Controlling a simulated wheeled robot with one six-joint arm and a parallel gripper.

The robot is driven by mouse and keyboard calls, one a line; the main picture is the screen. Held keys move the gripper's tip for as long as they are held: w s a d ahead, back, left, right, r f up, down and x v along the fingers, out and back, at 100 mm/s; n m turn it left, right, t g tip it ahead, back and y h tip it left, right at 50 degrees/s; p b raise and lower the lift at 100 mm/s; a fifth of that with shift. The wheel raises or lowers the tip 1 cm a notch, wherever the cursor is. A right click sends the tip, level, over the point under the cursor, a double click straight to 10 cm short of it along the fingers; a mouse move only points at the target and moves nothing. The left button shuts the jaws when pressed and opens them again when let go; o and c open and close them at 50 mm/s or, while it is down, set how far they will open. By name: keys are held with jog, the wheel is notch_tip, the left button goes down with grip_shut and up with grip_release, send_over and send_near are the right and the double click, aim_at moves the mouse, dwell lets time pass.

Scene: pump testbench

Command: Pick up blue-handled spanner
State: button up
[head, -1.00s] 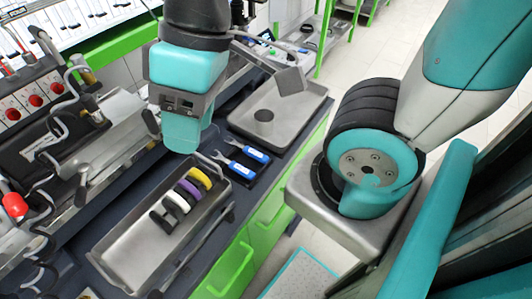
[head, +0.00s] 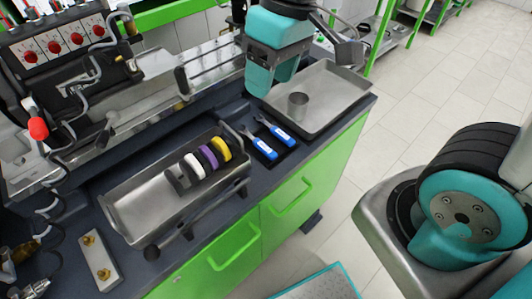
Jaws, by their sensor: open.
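Two spanners with blue handles lie side by side in a dark recess on the bench: the left spanner (head: 262,147) and the right spanner (head: 281,136). Their grey metal heads point up and to the left in the picture. My gripper (head: 273,82), teal with a dark wrist, appears above and behind the spanners in the picture, pointing down. It is open and empty, apart from both spanners. Its exact height over the bench is hard to tell.
A metal tray (head: 130,212) holds grey, white, purple and yellow rings left of the spanners. A shallow metal tray (head: 335,92) with a grey cylinder (head: 298,105) stands at right. Pump equipment (head: 75,75) fills the back left.

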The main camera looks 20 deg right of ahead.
jog(key=w+d+f+m+h+b, duration=0.2)
jog(key=w+d+f+b, duration=0.15)
jog(key=w+f, duration=0.75)
send_over(261, 144)
notch_tip(261, 144, down, 11)
jog(key=shift+w+d+r, duration=0.1)
jog(key=shift+w+d, duration=0.05)
jog(key=shift+s+f+p, duration=0.2)
jog(key=shift+f+p, duration=0.15)
jog(key=shift+f, duration=2.8)
jog(key=shift+c, duration=0.4)
grip_shut()
